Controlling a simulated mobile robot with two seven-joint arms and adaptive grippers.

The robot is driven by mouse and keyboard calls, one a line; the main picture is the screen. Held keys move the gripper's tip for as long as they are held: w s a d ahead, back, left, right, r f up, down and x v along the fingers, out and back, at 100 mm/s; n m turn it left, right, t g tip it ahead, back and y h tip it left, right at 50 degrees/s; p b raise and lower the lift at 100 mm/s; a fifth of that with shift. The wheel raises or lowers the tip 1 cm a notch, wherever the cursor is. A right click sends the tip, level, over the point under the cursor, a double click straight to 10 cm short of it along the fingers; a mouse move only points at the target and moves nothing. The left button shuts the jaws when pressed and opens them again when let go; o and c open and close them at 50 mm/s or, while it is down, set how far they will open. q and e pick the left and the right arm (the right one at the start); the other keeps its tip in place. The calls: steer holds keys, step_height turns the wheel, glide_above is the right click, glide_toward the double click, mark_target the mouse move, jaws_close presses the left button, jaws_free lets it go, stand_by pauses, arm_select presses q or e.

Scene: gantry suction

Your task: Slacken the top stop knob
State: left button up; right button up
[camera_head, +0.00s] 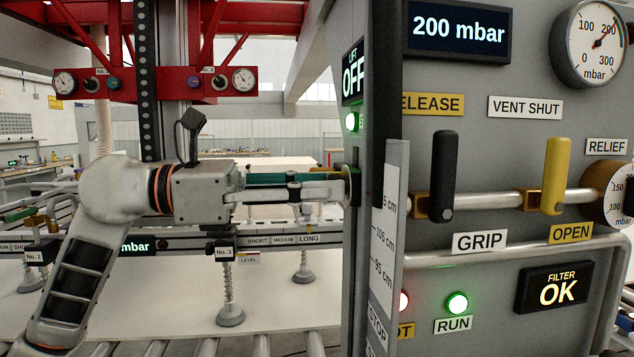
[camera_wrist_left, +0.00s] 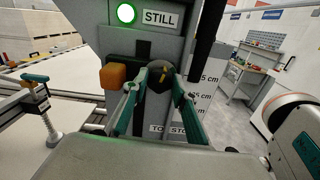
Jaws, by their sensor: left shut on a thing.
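The top stop knob (camera_wrist_left: 159,78) is a dark round knob with a small yellow mark, on the grey column face in the left wrist view. A partly covered label ending in "STOP" (camera_wrist_left: 172,128) is below it. My left gripper (camera_wrist_left: 158,84) is shut on the knob, one finger on each side of it. In the head view my left gripper (camera_head: 347,187) reaches in from the left to the column's side. The knob is mostly hidden there by the fingertips and the column edge. My right gripper is in neither view.
An orange block (camera_wrist_left: 113,76) sits just left of the knob, under a lit green "STILL" lamp (camera_wrist_left: 126,13). A height scale plate (camera_head: 388,240) stands right of the gripper. The panel carries a black handle (camera_head: 443,175) and a yellow handle (camera_head: 556,175). Suction cups (camera_head: 230,316) hang below the arm.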

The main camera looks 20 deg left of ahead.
arm_select(q)
steer(key=n+p, duration=0.4)
steer(key=n, duration=0.2)
steer(key=shift+w+p, duration=0.1)
steer(key=shift+p, duration=0.25)
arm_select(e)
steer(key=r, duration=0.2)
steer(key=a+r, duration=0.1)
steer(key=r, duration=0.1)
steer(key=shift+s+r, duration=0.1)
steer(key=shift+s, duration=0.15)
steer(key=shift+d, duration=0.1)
arm_select(q)
steer(key=o, duration=1.1)
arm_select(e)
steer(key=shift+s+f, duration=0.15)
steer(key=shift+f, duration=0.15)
arm_select(q)
steer(key=shift+a, duration=0.1)
steer(key=v, duration=1.2)
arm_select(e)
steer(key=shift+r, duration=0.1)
